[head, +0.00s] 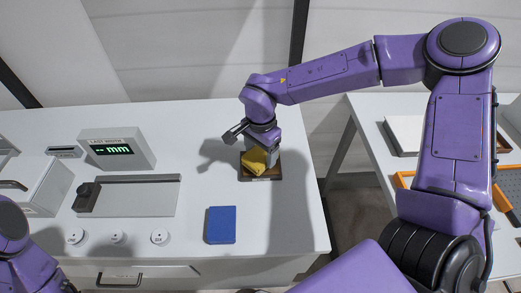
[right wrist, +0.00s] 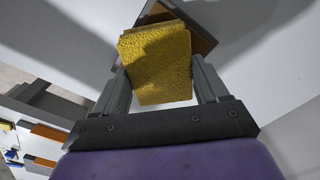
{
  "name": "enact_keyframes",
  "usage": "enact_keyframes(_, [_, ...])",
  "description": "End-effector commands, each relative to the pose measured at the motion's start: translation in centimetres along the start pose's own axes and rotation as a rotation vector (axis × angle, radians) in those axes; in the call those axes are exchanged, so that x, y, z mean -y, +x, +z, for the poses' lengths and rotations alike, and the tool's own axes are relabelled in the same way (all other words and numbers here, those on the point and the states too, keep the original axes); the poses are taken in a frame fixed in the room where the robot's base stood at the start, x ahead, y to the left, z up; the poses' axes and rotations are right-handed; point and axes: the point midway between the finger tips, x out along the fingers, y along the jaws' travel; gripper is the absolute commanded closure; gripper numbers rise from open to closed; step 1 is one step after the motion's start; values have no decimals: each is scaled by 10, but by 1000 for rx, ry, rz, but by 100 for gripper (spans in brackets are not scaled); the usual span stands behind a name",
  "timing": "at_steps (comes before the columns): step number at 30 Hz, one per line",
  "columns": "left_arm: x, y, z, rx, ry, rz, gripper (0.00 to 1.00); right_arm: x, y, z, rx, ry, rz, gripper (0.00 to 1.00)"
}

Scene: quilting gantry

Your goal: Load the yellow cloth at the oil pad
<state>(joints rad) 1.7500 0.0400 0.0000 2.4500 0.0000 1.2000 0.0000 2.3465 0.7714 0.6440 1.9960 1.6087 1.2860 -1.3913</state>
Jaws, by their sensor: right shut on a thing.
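The yellow cloth (head: 254,160) is a folded pad held in my right gripper (head: 259,149), at the right end of the white bench. In the right wrist view the cloth (right wrist: 156,62) sits between the two fingers (right wrist: 158,88), which are shut on it. The oil pad (head: 271,178) is a dark, square-edged tray with a brown surface, directly below the cloth and partly hidden by it. It also shows behind the cloth in the right wrist view (right wrist: 202,43). I cannot tell whether the cloth touches the pad. My left gripper is out of view.
A blue folded cloth (head: 220,225) lies on the bench (head: 285,215). A display box (head: 118,150), a grey measuring fixture (head: 130,196) and round labelled discs (head: 116,237) stand to the left. A second table with a tray (head: 407,133) and an orange-edged bin (head: 403,180) is on the right.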

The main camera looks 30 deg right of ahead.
Motion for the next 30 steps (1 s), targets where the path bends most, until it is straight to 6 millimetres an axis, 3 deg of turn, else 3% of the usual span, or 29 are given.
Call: enact_keyframes(30, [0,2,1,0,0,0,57,0,8,0,0,1,0,51])
